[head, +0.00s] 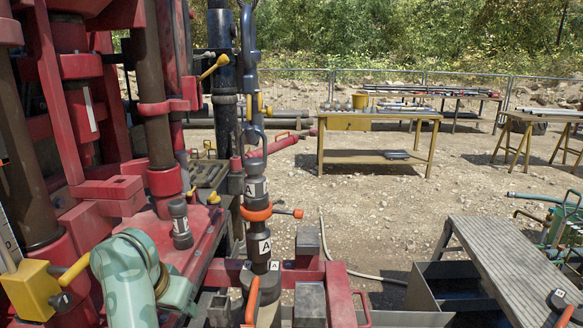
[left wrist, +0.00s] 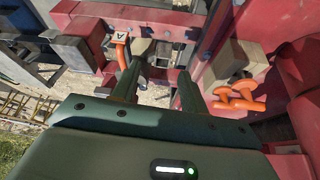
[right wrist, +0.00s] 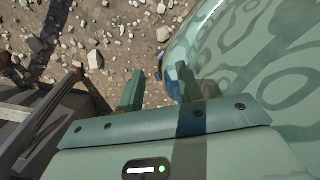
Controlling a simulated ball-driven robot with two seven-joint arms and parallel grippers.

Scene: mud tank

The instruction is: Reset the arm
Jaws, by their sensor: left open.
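A light green arm, my left one (head: 128,275), shows at the lower left of the head view, bent beside the red machine. Its fingers are not visible there. In the left wrist view my left gripper (left wrist: 160,72) has its two green fingers apart with nothing held between them. They point toward red beams, a grey block and an orange handle (left wrist: 121,52). In the right wrist view my right gripper (right wrist: 160,72) is open and empty over stony ground. A rounded green patterned surface, apparently mine, lies close to its right finger. My right arm is not visible in the head view.
The red machine (head: 67,160) fills the left side. A dark upright pipe with an orange ring (head: 257,212) stands in the middle. A grey metal bench (head: 505,255) is at the right. A yellow worktable (head: 378,123) stands farther back, with open gravel before it.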

